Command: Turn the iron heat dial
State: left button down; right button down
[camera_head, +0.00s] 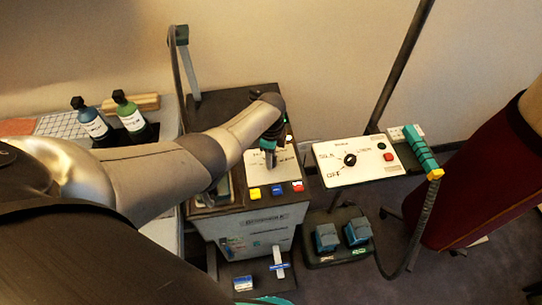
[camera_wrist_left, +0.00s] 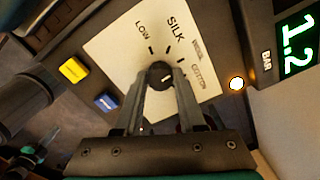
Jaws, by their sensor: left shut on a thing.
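The iron heat dial (camera_wrist_left: 160,74) is a small black knob with a pale pointer mark on a white plate (camera_wrist_left: 124,52). Around it are printed LOW, SILK and other labels, one reading COTTON. My left gripper (camera_wrist_left: 161,80) has its two fingers on either side of the knob and is shut on it. In the head view my left gripper (camera_head: 269,150) comes down on the white plate (camera_head: 257,178) of the iron station (camera_head: 235,108) and hides the dial. My right gripper is not in view.
Yellow (camera_wrist_left: 74,69) and blue (camera_wrist_left: 106,101) buttons sit beside the plate, and a lit display (camera_wrist_left: 297,45) reads 1.2. A second panel with a black knob (camera_head: 350,160) stands to the right. Two bottles (camera_head: 92,122) stand at the left.

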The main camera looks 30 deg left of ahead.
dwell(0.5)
pick_arm(q)
jog(key=c, duration=0.5)
grip_release()
notch_tip(320, 180, up, 6)
jog(key=p, duration=0.3)
jog(key=shift+f, duration=0.25)
notch_tip(320, 180, up, 10)
jog(key=p, duration=0.1)
jog(key=shift+f+p, duration=0.15)
jog(key=shift+p, duration=0.2)
jog(key=shift+s, duration=0.1)
